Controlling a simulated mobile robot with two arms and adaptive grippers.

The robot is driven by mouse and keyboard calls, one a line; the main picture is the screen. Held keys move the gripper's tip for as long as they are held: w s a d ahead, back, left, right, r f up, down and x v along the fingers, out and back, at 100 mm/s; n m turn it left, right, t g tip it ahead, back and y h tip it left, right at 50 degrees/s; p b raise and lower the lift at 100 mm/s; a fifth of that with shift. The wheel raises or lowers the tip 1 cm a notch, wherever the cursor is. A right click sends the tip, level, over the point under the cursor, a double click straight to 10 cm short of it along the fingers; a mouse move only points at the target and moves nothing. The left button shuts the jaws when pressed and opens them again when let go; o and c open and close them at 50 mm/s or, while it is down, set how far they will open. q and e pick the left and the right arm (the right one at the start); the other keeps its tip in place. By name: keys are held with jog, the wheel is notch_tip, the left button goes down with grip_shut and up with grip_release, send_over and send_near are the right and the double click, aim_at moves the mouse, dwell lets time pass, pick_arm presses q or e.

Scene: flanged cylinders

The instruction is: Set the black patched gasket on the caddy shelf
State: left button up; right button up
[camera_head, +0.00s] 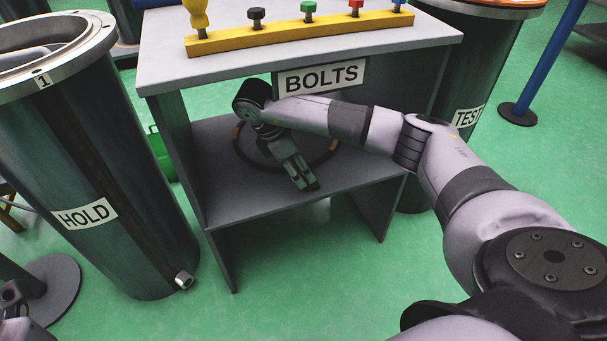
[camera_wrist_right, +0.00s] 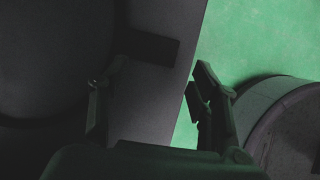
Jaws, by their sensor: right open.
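The black gasket (camera_head: 243,157) is a thin dark ring with orange patches. It lies flat on the grey caddy shelf (camera_head: 255,203), under the top board. My right arm reaches in from the right and covers part of the ring. My right gripper (camera_head: 306,184) is open and empty, tilted down over the front part of the shelf, inside the ring's near edge or just past it. In the right wrist view, the open fingers (camera_wrist_right: 178,65) straddle the shelf edge, and a dark curved band at left looks like the gasket. Part of my left gripper (camera_head: 10,295) shows at the lower left edge.
The caddy's top (camera_head: 165,65) carries a yellow rack (camera_head: 300,36) of coloured bolts and a BOLTS sign (camera_head: 322,77). A HOLD cylinder (camera_head: 110,180) stands at left, a TEST cylinder (camera_head: 480,65) at right. Green floor is clear in front.

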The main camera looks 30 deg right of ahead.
jog(key=shift+v, duration=1.4)
